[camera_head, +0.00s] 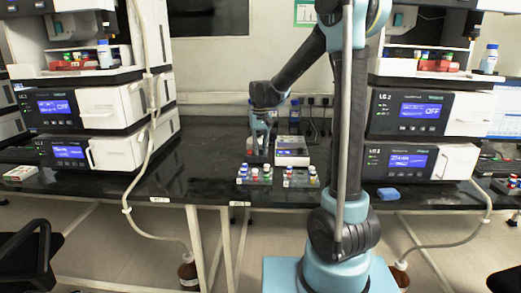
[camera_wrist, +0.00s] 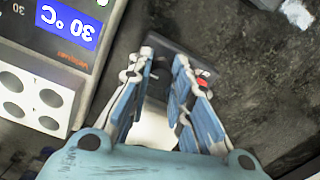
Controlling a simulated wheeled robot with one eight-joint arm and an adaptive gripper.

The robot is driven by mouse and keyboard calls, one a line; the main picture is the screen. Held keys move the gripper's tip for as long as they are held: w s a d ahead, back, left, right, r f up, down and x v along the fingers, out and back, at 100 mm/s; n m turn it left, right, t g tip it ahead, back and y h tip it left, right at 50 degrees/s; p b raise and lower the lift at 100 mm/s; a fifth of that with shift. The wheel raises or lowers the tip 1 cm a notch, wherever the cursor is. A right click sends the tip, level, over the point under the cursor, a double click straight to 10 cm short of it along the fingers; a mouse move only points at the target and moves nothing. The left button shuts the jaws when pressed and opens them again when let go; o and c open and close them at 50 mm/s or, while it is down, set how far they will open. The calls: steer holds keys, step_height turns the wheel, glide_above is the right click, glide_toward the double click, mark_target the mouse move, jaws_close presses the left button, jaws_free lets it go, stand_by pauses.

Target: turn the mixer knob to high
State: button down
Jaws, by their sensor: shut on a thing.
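My gripper (camera_wrist: 166,60) points down at a dark mixer (camera_wrist: 180,46) in the wrist view. Its two blue-and-white fingers stand a little apart, one on each side of the mixer's middle, and it is shut on the mixer knob, which the fingers mostly hide. A pale surface shows between the fingers. A small red mark sits on the mixer beside the right finger. The knob's setting cannot be read. In the head view my gripper (camera_head: 261,135) is low over the black bench, left of the white heating block.
The heating block (camera_head: 292,151), its display reading 30 °C in the wrist view (camera_wrist: 68,22), stands close beside the mixer. Racks of capped vials (camera_head: 254,175) (camera_head: 300,177) stand in front. Instrument stacks (camera_head: 90,107) (camera_head: 415,117) flank the bench. A blue bottle (camera_head: 294,113) stands behind.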

mark_target(261, 149)
steer(key=shift+w, duration=0.2)
steer(key=c, duration=1.7)
jaws_free()
steer(key=shift+s, duration=0.1)
steer(key=shift+r, duration=0.1)
step_height(261, 149, up, 12)
